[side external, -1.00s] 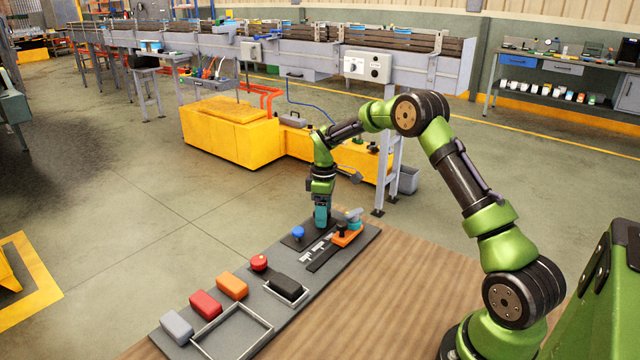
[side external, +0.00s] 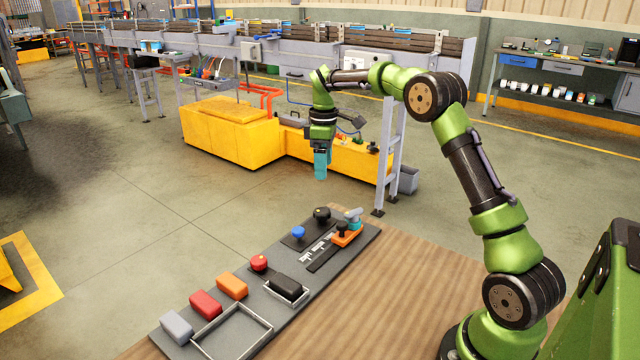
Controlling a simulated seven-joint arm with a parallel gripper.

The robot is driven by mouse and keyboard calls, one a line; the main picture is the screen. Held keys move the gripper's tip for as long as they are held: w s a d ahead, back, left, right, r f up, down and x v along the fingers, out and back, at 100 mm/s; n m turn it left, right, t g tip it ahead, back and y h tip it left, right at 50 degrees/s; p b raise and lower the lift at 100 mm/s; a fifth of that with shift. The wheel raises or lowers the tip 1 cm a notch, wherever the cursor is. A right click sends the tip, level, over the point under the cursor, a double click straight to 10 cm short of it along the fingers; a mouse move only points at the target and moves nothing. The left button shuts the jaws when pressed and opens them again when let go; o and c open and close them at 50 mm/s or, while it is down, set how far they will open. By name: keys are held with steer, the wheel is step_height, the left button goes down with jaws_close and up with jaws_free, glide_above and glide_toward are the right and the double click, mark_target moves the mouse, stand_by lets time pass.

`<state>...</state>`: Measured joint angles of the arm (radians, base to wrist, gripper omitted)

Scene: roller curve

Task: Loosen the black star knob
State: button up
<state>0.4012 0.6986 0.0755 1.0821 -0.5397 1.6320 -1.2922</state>
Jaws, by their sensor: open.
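A black star knob (side external: 321,214) stands on the grey board, right of the blue knob, in the side external view. It is now uncovered. A second, smaller black knob (side external: 341,228) sits on the orange piece beside it. My gripper (side external: 320,174) points down in the air above the star knob, clearly apart from it. It is open and nothing shows between its teal fingers. The fingers are small in this view.
On the board (side external: 222,272) are a blue knob (side external: 298,232), a red knob (side external: 259,263), an orange slider piece (side external: 346,238), and orange, red and grey blocks. A black block (side external: 285,284) lies in a small tray. An empty frame (side external: 232,332) is at the front.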

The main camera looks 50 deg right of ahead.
steer(key=shift+r, duration=1.25)
steer(key=s+a+r+m+t+y, duration=0.1)
steer(key=s+a+r+m+t, duration=0.1)
steer(key=s+a, duration=0.9)
steer(key=s+a+r+m+t+y, duration=0.1)
steer(key=s+a+r+m+t, duration=0.2)
steer(key=s+a, duration=0.8)
steer(key=s+m+t, duration=0.2)
steer(key=s+m, duration=0.2)
